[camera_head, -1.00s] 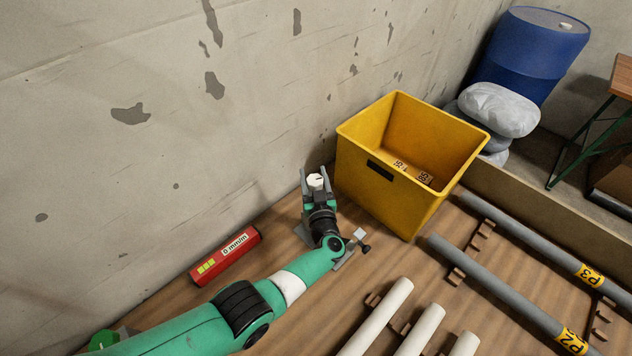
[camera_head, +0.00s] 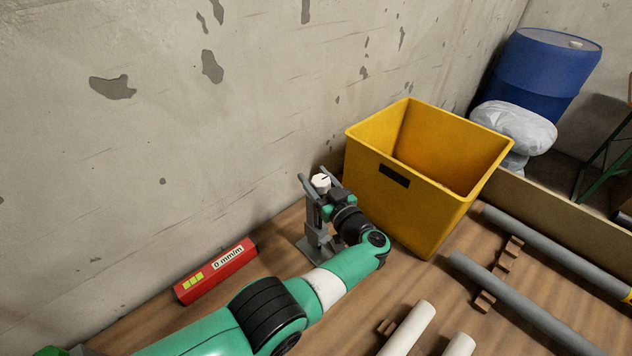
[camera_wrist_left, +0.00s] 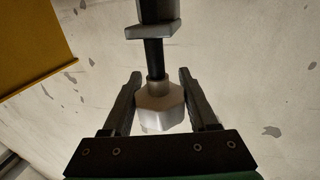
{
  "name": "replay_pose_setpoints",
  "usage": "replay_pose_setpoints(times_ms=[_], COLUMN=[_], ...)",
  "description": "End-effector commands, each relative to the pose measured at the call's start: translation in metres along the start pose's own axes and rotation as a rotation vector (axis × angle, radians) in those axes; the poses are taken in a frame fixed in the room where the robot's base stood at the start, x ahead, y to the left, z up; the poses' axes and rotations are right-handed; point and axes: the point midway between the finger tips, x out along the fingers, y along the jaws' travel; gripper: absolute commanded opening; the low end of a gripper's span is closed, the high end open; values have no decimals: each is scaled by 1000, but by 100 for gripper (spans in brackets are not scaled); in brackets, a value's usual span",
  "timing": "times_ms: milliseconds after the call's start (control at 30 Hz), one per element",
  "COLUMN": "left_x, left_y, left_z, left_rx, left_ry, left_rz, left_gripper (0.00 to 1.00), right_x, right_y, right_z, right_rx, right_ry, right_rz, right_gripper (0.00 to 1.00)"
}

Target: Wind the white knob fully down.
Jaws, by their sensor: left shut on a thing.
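The white knob (camera_head: 321,183) tops a grey stand (camera_head: 316,228) on the wooden floor, close to the wall and left of the yellow bin. My left gripper (camera_head: 318,176) is shut on the knob, one finger on each side, with its wrist to the lower right of the stand. In the left wrist view the faceted white knob (camera_wrist_left: 160,106) sits between the two fingers (camera_wrist_left: 156,90). A dark threaded-looking stem (camera_wrist_left: 155,58) runs from it to a grey block (camera_wrist_left: 152,31). My right gripper is not in view.
The yellow bin (camera_head: 418,205) stands close to the right of the stand. A red level-like box (camera_head: 216,271) lies along the wall at left. Grey pipes (camera_head: 520,308) and white pipes (camera_head: 408,329) lie on racks at lower right. A blue barrel (camera_head: 548,68) stands behind.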

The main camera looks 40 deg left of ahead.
Motion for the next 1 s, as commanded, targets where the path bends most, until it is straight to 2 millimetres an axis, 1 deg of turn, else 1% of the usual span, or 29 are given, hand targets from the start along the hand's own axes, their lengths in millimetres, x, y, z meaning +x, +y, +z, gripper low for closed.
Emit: replay_pose_setpoints(times_ms=[367,400,467,500,567,867,967,1000], left_x=[0,0,0,0,0,-1,-10,-16], left_y=[-1,0,0,0,0,0,0,1], left_z=[2,2,1,1,1,0,-2,-3], left_rx=[1,1,1,1,1,0,1,1], left_ry=[-3,-3,-2,-2,-2,-1,-1,-1], left_rz=[-2,-2,-2,-2,-2,-1,0,1], left_gripper=[4,61,72,79,89,89,89,89], right_x=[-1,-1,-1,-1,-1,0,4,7], right_y=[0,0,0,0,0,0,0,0], right_z=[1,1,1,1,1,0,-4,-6], right_rx=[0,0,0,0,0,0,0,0], right_ry=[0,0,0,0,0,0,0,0], right_rz=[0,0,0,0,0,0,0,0], right_gripper=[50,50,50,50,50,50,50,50])
